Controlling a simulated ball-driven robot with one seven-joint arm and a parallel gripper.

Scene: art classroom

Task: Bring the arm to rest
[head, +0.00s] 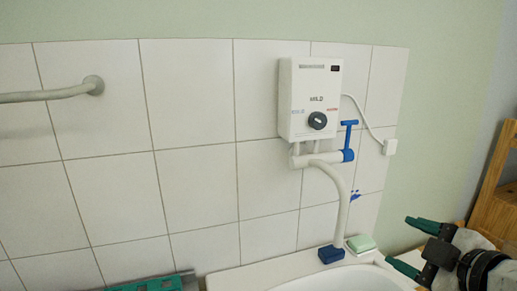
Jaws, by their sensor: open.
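My gripper (404,242) shows at the lower right in the head view. Its two dark green fingers point left and are spread apart, with nothing between them. Its black and white wrist (470,258) runs off toward the right edge. The gripper appears in front of the right side of a white sink (345,281); I cannot tell how far above it is. The rest of my arm is out of view.
A white water heater (309,98) with a blue-handled tap (347,142) hangs on the tiled wall. A green sponge (361,243) and a blue block (330,255) lie on the sink's back rim. A wooden rack (498,190) stands at right, a grey rail (50,94) at left.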

